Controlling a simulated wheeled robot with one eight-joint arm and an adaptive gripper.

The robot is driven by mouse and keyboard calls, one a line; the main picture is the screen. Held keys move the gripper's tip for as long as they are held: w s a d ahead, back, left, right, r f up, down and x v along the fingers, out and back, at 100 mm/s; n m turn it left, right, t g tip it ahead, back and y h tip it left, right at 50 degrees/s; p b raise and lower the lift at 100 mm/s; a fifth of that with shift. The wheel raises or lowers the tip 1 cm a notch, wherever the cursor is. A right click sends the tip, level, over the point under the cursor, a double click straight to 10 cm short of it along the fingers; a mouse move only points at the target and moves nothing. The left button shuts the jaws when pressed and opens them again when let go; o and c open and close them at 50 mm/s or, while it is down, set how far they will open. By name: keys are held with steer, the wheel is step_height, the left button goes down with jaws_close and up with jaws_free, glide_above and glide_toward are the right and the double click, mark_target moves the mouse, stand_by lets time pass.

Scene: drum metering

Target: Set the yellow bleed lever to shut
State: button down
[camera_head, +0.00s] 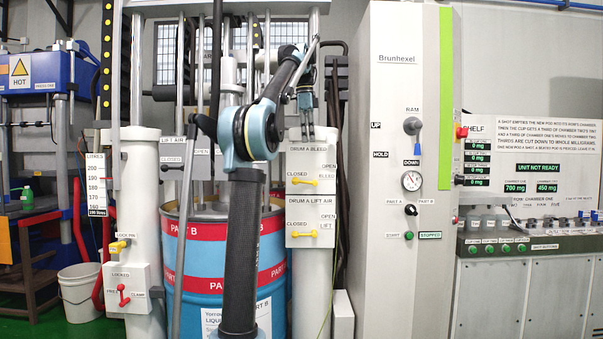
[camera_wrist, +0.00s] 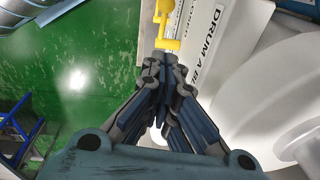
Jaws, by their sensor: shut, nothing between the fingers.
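The yellow bleed lever (camera_head: 304,181) sits on the white Drum A Bleed plate (camera_head: 325,150) on the pale column. It lies roughly level, below the CLOSED label; OPEN is marked higher at the right. I cannot tell its exact setting. In the wrist view the yellow lever (camera_wrist: 166,32) shows at top centre, just beyond my fingertips, beside the Drum A label (camera_wrist: 207,55). My gripper (camera_head: 306,136) is shut and empty, fingers pointing down above the plate. In the wrist view my gripper (camera_wrist: 163,62) has its tips together, close to the lever; contact is not clear.
A similar yellow lift air lever (camera_head: 304,234) sits on the plate below. The blue and red Part B drum (camera_head: 190,270) stands left of the column. The tall Brunhexel cabinet (camera_head: 390,270) stands to the right. Green floor (camera_wrist: 75,80) shows left in the wrist view.

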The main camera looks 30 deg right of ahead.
glide_above(305, 182)
steer(key=s+d, duration=0.1)
steer(key=f, duration=0.9)
steer(key=shift+s+d, duration=0.1)
steer(key=shift+d, duration=0.1)
steer(key=f, duration=0.1)
steer(key=w+a+f, duration=0.1)
steer(key=shift+w+a+f, duration=0.1)
steer(key=shift+a+f, duration=0.05)
steer(key=shift+f, duration=0.2)
steer(key=shift+w+a+f, duration=0.25)
steer(key=shift+a+f, duration=0.05)
steer(key=shift+f, duration=0.2)
steer(key=shift+f, duration=0.1)
